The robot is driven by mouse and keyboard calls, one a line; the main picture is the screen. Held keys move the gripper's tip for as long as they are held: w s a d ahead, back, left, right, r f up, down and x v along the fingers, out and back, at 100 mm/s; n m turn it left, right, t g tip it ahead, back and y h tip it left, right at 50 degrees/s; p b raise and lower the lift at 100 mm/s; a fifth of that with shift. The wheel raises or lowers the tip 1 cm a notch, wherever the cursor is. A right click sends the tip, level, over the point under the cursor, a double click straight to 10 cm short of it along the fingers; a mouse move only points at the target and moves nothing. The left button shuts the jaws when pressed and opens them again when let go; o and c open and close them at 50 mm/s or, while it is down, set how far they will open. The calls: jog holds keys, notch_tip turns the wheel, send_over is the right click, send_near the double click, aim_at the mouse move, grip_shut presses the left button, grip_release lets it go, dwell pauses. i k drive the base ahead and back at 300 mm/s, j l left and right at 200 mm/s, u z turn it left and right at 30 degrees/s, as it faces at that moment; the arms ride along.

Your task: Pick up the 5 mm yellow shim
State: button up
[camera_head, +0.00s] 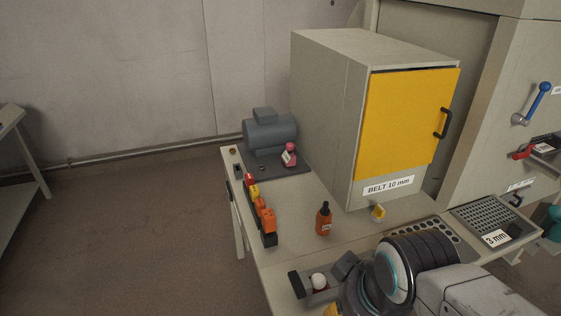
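A small yellow piece (253,191) stands in a row with red and orange pieces along the bench's left edge. Another small yellow piece (378,211) sits on the bench just below the cabinet door. Any 5 mm marking is too small to read, so I cannot tell which is the shim. My arm, with dark rings and a teal-lit joint, reaches in from the lower right. It is well to the right of the row and below the second yellow piece.
The bench (290,215) also holds a grey motor (270,132), a pink-capped bottle (289,155), a brown bottle (323,220) and a dark fixture (299,286) with a white round piece. A cabinet with a yellow door (410,120) and a perforated tray (490,216) stand rightward.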

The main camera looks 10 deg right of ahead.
aim_at(254, 192)
jog(key=i+j+z, duration=0.1)
jog(key=j+z, duration=0.15)
jog(key=j, duration=0.15)
jog(key=k+j+z, duration=0.2)
jog(key=j, duration=0.35)
jog(key=j+z, duration=0.2)
jog(key=j, duration=0.35)
jog(key=i+j+z, duration=0.15)
jog(key=j, duration=0.2)
jog(key=i+j+z, duration=0.15)
jog(key=j, duration=0.2)
jog(key=i+j+z, duration=0.15)
jog(key=j, duration=0.2)
jog(key=j+z, duration=0.15)
jog(key=j, duration=0.2)
jog(key=i, duration=0.05)
